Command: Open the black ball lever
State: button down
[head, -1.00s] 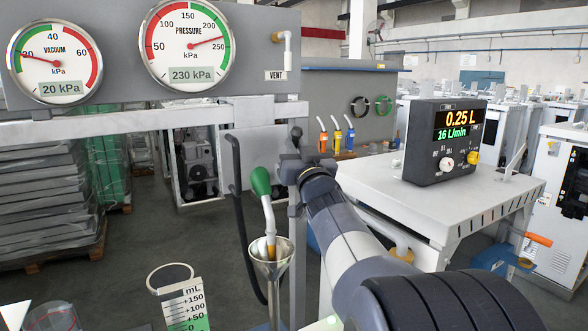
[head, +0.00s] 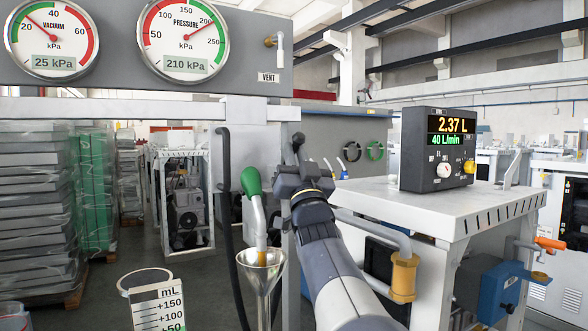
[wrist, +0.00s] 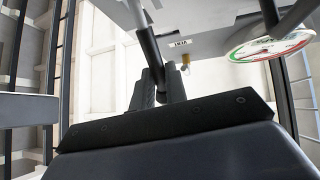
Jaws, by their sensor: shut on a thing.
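The black ball lever shows in the head view as a small dark knob (head: 298,136) at the tip of my gripper (head: 299,163). Its base is hidden behind my gripper and arm. In the wrist view a dark rod (wrist: 146,40) runs up from between the two fingers of my gripper (wrist: 158,86), which is shut on it. The ball itself cannot be made out in the wrist view. The dispenser display (head: 451,132) on the right reads 2.37 L and 40 L/min.
A green-handled spout (head: 251,182) stands left of my gripper, over a metal funnel (head: 262,262). A black hose (head: 226,200) hangs beside it. A white bench (head: 430,205) stands close on the right. Vacuum (head: 52,38) and pressure (head: 184,38) gauges are at upper left.

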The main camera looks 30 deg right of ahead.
jog(key=shift+f+h+b, duration=0.25)
jog(key=shift+h+b, duration=0.05)
jog(key=shift+b, duration=0.15)
jog(key=c, duration=1.4)
grip_release()
jog(key=shift+s, duration=0.1)
jog(key=b+v, duration=0.1)
jog(key=v, duration=0.9)
jog(key=shift+s+f+b, duration=0.25)
jog(key=shift+b, duration=0.1)
jog(key=p+x, duration=0.2)
jog(key=x, duration=0.9)
jog(key=shift+a, duration=0.1)
jog(key=shift+s, duration=0.1)
